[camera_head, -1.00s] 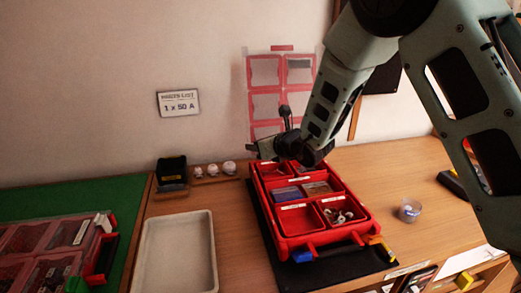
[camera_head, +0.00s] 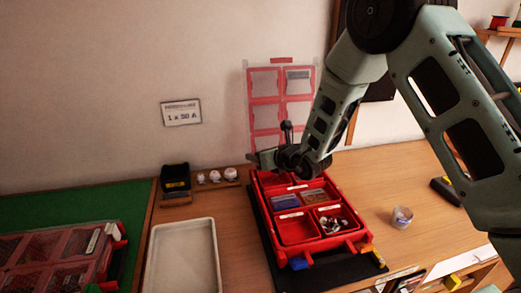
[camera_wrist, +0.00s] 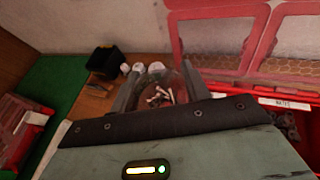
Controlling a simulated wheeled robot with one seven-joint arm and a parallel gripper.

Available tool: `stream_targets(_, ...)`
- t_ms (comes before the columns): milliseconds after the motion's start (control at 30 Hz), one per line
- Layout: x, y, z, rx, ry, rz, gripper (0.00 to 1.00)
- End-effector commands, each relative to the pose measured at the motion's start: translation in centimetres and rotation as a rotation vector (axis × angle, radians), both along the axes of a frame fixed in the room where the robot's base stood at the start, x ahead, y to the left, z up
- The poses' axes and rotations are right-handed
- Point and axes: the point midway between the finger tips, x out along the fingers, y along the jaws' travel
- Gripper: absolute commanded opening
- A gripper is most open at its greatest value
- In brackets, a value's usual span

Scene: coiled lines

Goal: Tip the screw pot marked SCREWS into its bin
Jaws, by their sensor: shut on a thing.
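My gripper (camera_wrist: 160,92) is shut on a clear round pot (camera_wrist: 178,118) with several pale screws showing inside. Its marking is not readable, and I cannot tell how far it is tilted. In the head view my gripper (camera_head: 262,159) is over the back left edge of the open red case (camera_head: 348,240); the held pot cannot be made out there. The case has several compartments, some with labels. One label shows in the wrist view (camera_wrist: 283,104), beside a compartment with grey pieces. Which compartment is the screws' bin is not readable.
A clear tub (camera_head: 402,217) stands right of the case. An empty pale tray (camera_head: 183,258) lies to its left. A black box (camera_head: 176,178) and small white items (camera_head: 215,177) stand at the back. The case's clear lid (camera_head: 283,100) stands upright. Another red case (camera_head: 60,258) lies at left.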

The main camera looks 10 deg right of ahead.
Motion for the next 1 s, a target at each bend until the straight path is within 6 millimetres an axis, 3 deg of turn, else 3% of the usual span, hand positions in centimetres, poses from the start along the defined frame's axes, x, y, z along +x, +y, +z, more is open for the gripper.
stream_targets(267,0.0,-0.2,0.4,0.038,0.012,-0.009,0.24)
stream_targets(567,0.0,-0.2,0.2,0.211,0.083,-0.011,0.24)
stream_targets(1000,0.1,-0.5,-1.0,0.781,0.319,-0.011,0.24)
